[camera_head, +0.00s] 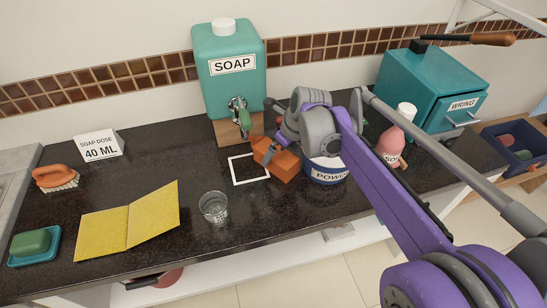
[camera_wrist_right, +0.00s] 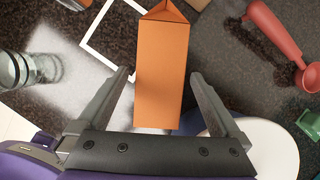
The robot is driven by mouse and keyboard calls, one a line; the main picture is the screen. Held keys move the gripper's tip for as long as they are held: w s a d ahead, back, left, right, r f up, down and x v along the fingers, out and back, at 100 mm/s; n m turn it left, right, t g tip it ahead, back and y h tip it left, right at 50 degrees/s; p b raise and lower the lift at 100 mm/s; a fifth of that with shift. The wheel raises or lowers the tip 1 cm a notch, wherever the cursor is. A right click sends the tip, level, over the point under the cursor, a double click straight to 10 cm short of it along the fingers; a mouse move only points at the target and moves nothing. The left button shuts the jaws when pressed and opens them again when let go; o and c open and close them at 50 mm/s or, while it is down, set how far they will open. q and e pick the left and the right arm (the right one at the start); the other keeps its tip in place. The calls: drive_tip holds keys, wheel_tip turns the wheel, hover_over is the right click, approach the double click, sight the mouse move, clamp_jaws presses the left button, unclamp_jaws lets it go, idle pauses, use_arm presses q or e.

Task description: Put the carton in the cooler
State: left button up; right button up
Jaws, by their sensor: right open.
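An orange carton (camera_head: 284,166) with a gabled top lies tilted on the dark counter, beside a white square outline. My right gripper (camera_head: 272,146) is over it, partly hiding it. In the right wrist view the carton (camera_wrist_right: 162,75) lies between the two spread fingers of the right gripper (camera_wrist_right: 162,88), with visible gaps on both sides. The right gripper is open. Nothing in view is clearly recognisable as a cooler. My left gripper is not in view.
A powder tub (camera_head: 326,172) stands close right of the carton, partly behind my arm. A soap dispenser (camera_head: 230,80) stands behind, a glass (camera_head: 214,207) at front left. A teal box (camera_head: 420,90), a pink bottle (camera_head: 391,144) and a dark blue bin (camera_head: 519,151) are right.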

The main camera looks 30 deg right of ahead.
drive_tip(key=x, duration=0.3)
drive_tip(key=shift+w+f, duration=0.25)
drive_tip(key=shift+f, duration=0.05)
drive_tip(key=shift+f+b, duration=0.3)
drive_tip(key=shift+b, duration=0.05)
clamp_jaws()
idle(0.5)
